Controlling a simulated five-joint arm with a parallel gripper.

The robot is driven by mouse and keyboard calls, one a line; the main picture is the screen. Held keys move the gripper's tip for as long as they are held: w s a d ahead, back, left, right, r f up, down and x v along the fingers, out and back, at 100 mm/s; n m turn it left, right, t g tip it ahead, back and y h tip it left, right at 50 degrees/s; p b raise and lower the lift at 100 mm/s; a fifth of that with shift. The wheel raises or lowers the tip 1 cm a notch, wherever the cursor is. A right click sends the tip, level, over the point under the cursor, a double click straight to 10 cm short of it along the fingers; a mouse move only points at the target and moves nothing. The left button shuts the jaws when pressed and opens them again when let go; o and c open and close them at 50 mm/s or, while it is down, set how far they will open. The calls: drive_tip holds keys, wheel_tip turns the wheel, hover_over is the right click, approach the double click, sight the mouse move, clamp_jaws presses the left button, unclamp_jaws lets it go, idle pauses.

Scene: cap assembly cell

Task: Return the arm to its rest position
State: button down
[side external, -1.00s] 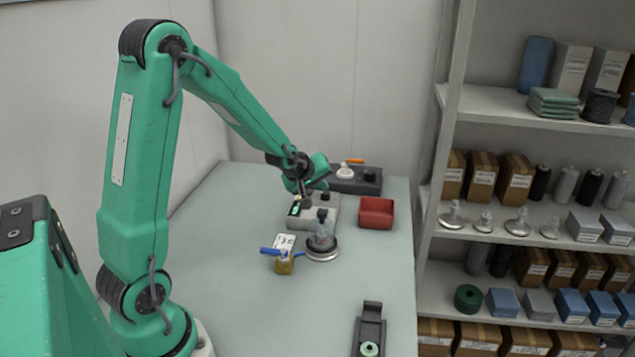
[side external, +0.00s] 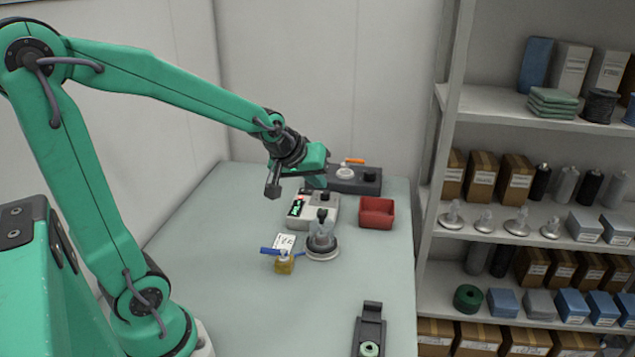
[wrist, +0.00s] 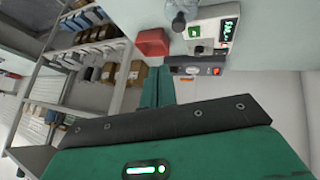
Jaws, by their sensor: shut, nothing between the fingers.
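My arm is raised over the left and back of the bench (side external: 210,260), with its elbow high at the left of the side external view. My gripper (side external: 316,183) hangs in the air in front of the dark grey control box and touches nothing. In the wrist view its two teal fingers (wrist: 157,88) lie side by side, shut and empty.
A light grey display unit (side external: 325,205) stands behind the bottle, a red bin (side external: 376,213) to its right. The dark grey control box (side external: 357,182) is at the back. Shelves (side external: 520,130) stand right.

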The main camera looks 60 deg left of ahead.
drive_tip(key=s+d+r+m+g, duration=0.1)
drive_tip(key=s+d+m, duration=0.3)
drive_tip(key=s, duration=0.4)
drive_tip(key=s+d+r+m+h, duration=0.1)
drive_tip(key=s+d+r+m, duration=0.2)
drive_tip(key=s, duration=0.5)
drive_tip(key=shift+s+d+m+g+h, duration=0.3)
drive_tip(key=shift+d+m+g, duration=0.15)
drive_tip(key=shift+d, duration=0.2)
drive_tip(key=shift+w+a+r, duration=0.1)
drive_tip(key=shift+w, duration=0.1)
idle(0.7)
